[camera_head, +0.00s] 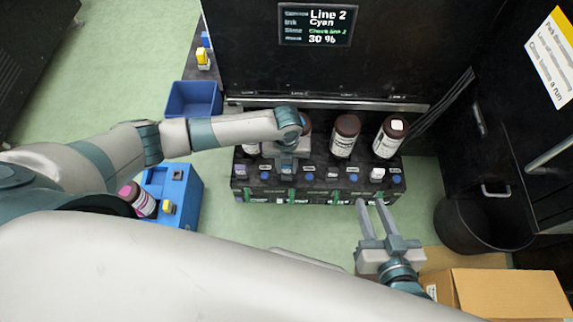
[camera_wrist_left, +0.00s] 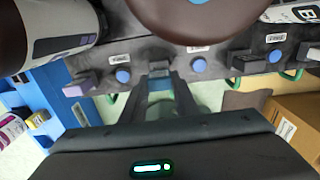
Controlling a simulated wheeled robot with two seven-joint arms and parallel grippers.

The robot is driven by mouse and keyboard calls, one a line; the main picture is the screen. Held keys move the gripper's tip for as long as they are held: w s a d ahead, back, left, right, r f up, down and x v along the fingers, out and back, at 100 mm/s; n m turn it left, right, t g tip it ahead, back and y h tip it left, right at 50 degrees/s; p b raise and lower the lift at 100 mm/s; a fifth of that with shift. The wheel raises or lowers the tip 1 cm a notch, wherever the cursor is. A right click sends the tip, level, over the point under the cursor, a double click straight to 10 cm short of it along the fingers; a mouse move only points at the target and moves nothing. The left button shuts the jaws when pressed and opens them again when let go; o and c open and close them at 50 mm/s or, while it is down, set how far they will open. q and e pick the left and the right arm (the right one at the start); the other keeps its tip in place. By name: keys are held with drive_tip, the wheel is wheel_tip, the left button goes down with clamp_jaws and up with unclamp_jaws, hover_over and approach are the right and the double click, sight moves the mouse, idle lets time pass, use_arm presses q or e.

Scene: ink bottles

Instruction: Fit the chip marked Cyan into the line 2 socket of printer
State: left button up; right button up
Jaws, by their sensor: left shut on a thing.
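The printer's front ledge (camera_head: 345,190) carries a row of sockets, blue knobs and labels below its bottles. My left gripper (camera_head: 288,168) reaches down over this row at the second place from the left. In the left wrist view its fingers (camera_wrist_left: 160,90) are shut on a small teal-blue chip (camera_wrist_left: 160,83) at the ledge. The chip's marking is not readable, and I cannot tell how deep it sits. The printer screen (camera_head: 318,25) reads Line 2, Cyan, 30 %. My right gripper (camera_head: 372,205) is open and empty in front of the ledge.
Brown-capped bottles (camera_head: 345,136) stand behind the ledge; one is mostly hidden by my left arm. A blue box (camera_head: 187,190) at left holds a magenta-labelled bottle (camera_head: 144,203). A blue bin (camera_head: 193,99), black waste bin (camera_head: 470,238) and cardboard box (camera_head: 510,290) stand around.

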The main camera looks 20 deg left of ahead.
use_arm(q)
drive_tip(key=shift+p, duration=0.35)
drive_tip(key=shift+f, duration=0.8)
idle(1.1)
drive_tip(key=shift+f, duration=0.15)
idle(0.4)
drive_tip(key=o, duration=1.1)
wheel_tip(320, 180, up, 7)
drive_tip(key=p, duration=0.7)
